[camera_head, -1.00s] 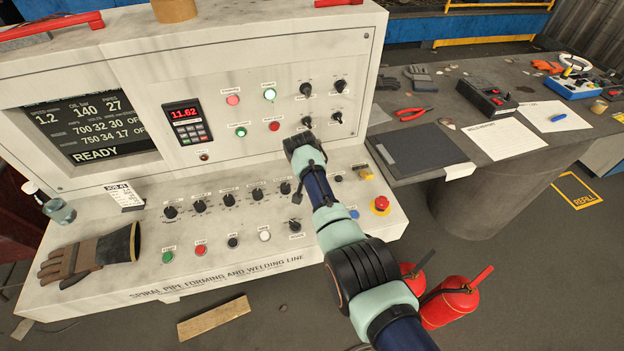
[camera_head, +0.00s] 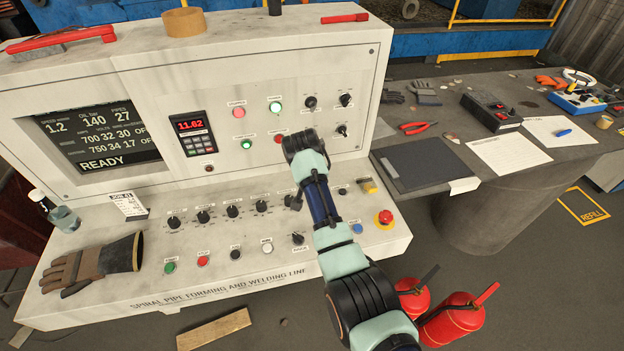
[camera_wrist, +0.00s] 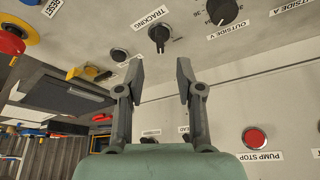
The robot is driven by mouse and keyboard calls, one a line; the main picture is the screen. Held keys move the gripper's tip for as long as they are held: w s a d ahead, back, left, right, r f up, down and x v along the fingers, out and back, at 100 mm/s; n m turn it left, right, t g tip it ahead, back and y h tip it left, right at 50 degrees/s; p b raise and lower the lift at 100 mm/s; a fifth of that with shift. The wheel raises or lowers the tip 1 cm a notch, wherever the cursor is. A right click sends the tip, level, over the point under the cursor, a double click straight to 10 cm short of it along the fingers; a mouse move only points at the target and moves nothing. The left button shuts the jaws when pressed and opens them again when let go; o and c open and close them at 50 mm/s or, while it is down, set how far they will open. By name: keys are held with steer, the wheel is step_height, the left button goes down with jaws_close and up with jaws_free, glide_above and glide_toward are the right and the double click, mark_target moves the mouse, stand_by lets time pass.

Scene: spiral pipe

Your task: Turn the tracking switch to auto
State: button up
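The tracking switch (camera_wrist: 158,35) is a black knob with a pale pointer line on the grey sloping desk, with its TRACKING label beside it, inverted in the wrist view. In the head view, the tracking switch (camera_head: 289,200) is at the right end of the black knob row, beside my arm. My gripper (camera_wrist: 160,68) is open and empty. Its two fingers are apart, with the knob beyond the tips, roughly between them; no contact shows. In the head view my arm hides most of the gripper. The switch's position markings are too small to read.
Neighbouring knobs include OUTSIDE V (camera_wrist: 222,12). A black button (camera_wrist: 118,55) is left of the fingertips in the wrist view. The upright panel carries a red PUMP STOP button (camera_wrist: 254,138). A red emergency stop (camera_head: 384,218) and a yellow-topped part (camera_head: 368,186) are right of the arm.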

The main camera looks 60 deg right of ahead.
steer(key=v, duration=0.5)
steer(key=shift+r, duration=0.15)
